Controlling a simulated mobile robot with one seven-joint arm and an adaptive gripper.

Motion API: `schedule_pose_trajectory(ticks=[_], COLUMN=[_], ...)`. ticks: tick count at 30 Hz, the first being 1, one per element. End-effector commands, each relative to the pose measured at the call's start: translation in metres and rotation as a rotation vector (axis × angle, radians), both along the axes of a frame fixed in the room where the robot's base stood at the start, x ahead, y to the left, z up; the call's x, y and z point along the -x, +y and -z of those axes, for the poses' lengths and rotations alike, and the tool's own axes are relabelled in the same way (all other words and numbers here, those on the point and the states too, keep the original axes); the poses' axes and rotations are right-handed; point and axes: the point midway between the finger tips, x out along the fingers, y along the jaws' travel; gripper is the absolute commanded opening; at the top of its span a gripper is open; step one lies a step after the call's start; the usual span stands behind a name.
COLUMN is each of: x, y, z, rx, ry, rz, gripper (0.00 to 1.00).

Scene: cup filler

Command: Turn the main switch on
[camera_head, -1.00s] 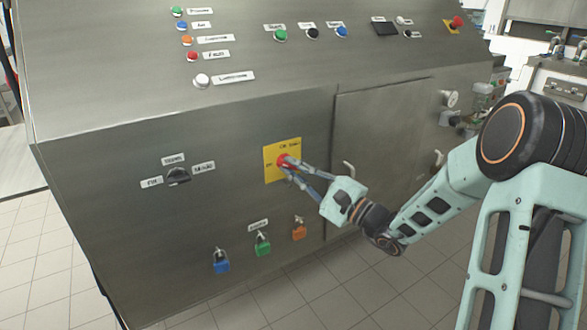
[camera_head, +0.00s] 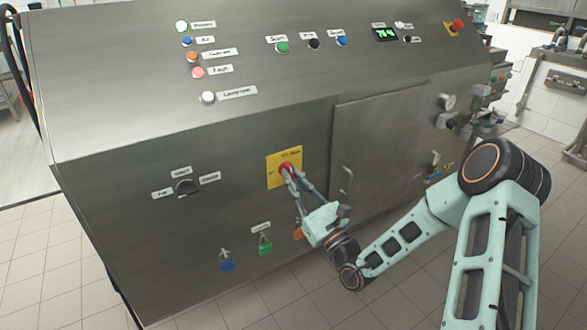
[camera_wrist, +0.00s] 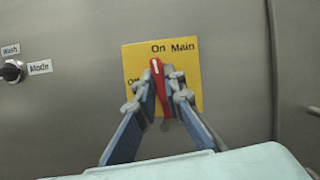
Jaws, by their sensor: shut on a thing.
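The main switch (camera_head: 286,169) is a red knob on a yellow plate (camera_head: 272,179) on the front of the steel machine. In the wrist view the red handle (camera_wrist: 157,73) stands almost upright, its white mark at the top near the word "On" on the yellow plate (camera_wrist: 186,66). My gripper (camera_head: 290,176) is shut on the red handle, with one finger on each side of it; it also shows in the wrist view (camera_wrist: 159,90). The fingers hide part of the knob in the head view. The small display (camera_head: 385,33) is lit with green digits.
A black mode knob (camera_head: 186,187) is left of the switch. Blue (camera_head: 227,265) and green (camera_head: 265,247) padlocks hang below, and an orange one (camera_head: 298,232) is partly behind my gripper. A cabinet door handle (camera_head: 346,180) is to the right. Indicator lamps (camera_head: 181,26) line the upper panel.

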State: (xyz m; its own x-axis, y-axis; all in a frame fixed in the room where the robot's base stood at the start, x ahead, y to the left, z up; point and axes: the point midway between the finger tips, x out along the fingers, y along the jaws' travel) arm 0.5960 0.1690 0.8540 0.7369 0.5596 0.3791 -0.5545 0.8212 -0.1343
Motion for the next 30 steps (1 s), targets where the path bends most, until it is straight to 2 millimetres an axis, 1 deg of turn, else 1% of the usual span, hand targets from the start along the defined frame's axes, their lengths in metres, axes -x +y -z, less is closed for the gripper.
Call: schedule_pose_trajectory(ticks=[1,9,26,27,30], x=[0.0003,0.0008,0.0008,0.0008,0.0008], y=[-0.0003,0.0005,0.0006,0.0006,0.0006], z=[-0.0022,-0.0003,0.0014,0.0014,0.0011], rx=[-0.023,-0.104,-0.126,-0.126,-0.125], ry=[0.019,0.072,0.087,0.087,0.087], rz=[0.001,0.000,-0.001,-0.001,-0.001], gripper=[0.00,0.00,0.00,0.12,0.23])
